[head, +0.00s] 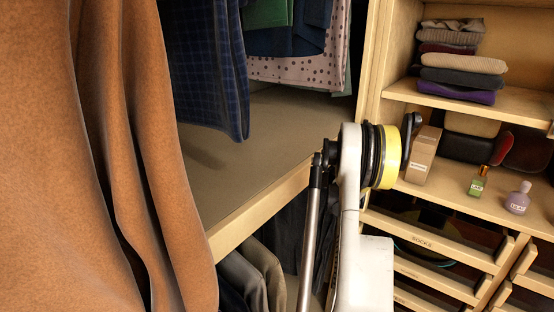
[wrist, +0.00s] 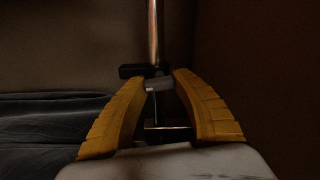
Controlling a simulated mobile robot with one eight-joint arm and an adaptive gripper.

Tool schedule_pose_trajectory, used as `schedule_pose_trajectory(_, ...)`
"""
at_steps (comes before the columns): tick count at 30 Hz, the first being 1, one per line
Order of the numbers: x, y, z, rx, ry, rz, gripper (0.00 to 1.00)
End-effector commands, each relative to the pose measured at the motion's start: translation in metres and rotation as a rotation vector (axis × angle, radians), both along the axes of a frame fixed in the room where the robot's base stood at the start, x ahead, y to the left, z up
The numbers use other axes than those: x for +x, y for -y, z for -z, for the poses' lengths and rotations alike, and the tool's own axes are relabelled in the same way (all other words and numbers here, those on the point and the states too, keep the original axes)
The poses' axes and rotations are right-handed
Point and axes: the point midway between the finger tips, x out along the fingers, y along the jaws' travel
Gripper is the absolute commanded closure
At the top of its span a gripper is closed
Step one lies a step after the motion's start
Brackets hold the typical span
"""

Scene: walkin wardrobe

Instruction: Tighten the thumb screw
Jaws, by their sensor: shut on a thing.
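In the wrist view, my gripper (wrist: 159,86) has its two yellow ribbed fingers closed in on a small grey piece, which appears to be the thumb screw (wrist: 157,84). It sits between the fingertips, just below a black collar (wrist: 133,71) on an upright metal pole (wrist: 153,30). The view is dark, and the screw's thread and how far it is turned in cannot be made out. In the head view, the gripper and the screw cannot be picked out. My white arm link stands in the middle there.
A brown garment (head: 150,160) hangs close at the left. A wooden shelf (head: 260,140) lies below hanging clothes. At the right, shelves hold folded clothes (head: 460,75), a box (head: 422,155), a green bottle (head: 478,184) and a purple bottle (head: 518,200). Drawers (head: 430,245) are below.

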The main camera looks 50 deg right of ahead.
Motion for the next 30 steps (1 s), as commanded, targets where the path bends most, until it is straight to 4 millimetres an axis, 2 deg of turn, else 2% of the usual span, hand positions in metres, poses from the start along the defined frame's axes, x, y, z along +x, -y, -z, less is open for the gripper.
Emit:
schedule_pose_trajectory(11, 0.001, -0.001, 0.0, 0.005, -0.001, -0.001, 0.96)
schedule_pose_trajectory(12, 0.001, -0.001, 0.0, 0.005, -0.001, -0.001, 0.6)
schedule_pose_trajectory(14, 0.001, 0.0, 0.0, 0.005, -0.001, -0.001, 0.42)
schedule_pose_trajectory(24, -0.002, 0.0, 0.0, 0.004, 0.0, 0.0, 0.42)
schedule_pose_trajectory(26, -0.007, 0.001, 0.0, 0.004, 0.0, 0.001, 0.42)
schedule_pose_trajectory(30, -0.031, 0.003, 0.0, 0.004, 0.0, 0.002, 0.42)
